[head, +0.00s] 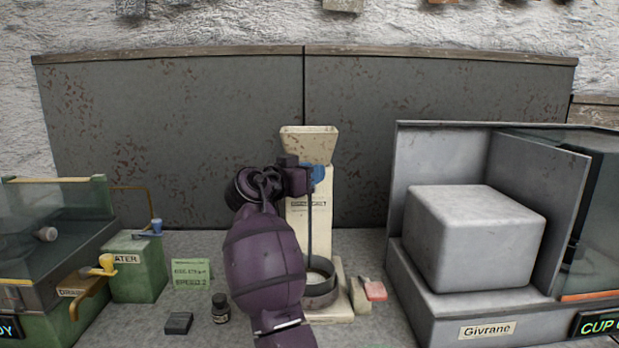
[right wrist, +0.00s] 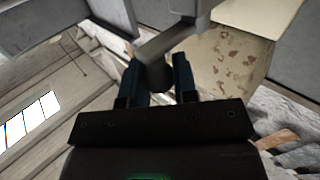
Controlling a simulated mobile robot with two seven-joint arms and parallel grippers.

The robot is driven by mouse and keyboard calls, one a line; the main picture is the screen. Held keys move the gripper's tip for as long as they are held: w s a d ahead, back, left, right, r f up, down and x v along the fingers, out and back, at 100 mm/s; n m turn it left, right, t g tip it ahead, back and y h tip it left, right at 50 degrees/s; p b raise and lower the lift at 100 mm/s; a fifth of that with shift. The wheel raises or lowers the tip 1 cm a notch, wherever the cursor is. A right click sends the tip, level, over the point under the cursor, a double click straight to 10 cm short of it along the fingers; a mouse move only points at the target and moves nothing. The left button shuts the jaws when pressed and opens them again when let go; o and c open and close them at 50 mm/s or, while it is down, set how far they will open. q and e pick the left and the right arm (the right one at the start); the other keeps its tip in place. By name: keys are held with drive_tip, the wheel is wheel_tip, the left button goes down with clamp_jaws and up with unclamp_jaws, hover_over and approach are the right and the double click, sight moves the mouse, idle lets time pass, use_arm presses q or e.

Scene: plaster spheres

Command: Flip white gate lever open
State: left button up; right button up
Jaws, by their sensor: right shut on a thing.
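A cream dispenser with a flared hopper (head: 309,143) stands at the centre of the counter. My right gripper (head: 318,173) is at its upper column, just below the hopper, and its arm covers the column's left side. In the right wrist view the fingers (right wrist: 158,82) are shut on the pale grey-white gate lever (right wrist: 168,42), one finger on each side of its rounded end. In the head view the lever is hidden by the gripper. A round dark pan (head: 321,294) sits at the dispenser's foot. My left gripper is not in view.
A grey Givrane machine (head: 488,330) with a pale block (head: 475,240) stands at right. At left are a green water tank (head: 137,275) and a yellow lever (head: 103,265). A small jar (head: 220,308) and a black block (head: 179,323) lie in front.

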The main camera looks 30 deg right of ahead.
idle(0.4)
drive_tip(key=o, duration=0.9)
drive_tip(key=v, duration=1.1)
drive_tip(key=shift+d, duration=0.1)
drive_tip(key=shift+r, duration=0.1)
